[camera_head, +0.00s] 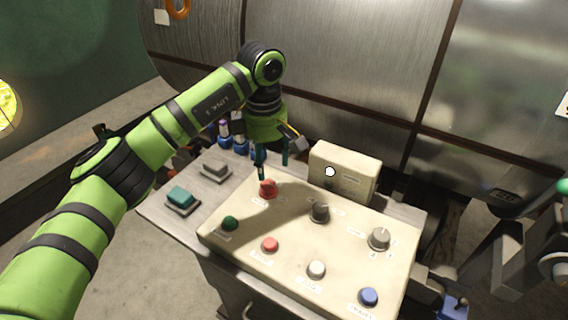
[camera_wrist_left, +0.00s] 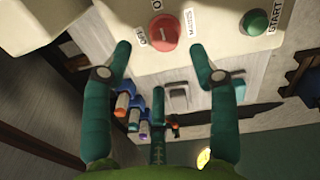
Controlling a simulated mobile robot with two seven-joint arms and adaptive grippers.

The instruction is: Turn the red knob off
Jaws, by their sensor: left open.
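The red knob (camera_head: 268,188) sits at the back left of a cream control panel (camera_head: 290,250). In the left wrist view, the red knob (camera_wrist_left: 164,30) has a pale bar across its face, with MAINS and OFF labels around it. My left gripper (camera_head: 273,163) is above and just behind the knob, its teal fingers pointing down. In the wrist view, the open left gripper (camera_wrist_left: 170,62) has its fingers spread on either side of the knob's line, with nothing between them. The knob appears beyond the fingertips; contact does not show. My right gripper is not in view.
A cream box (camera_head: 345,170) stands behind. Two switches, one teal (camera_head: 180,196), lie left.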

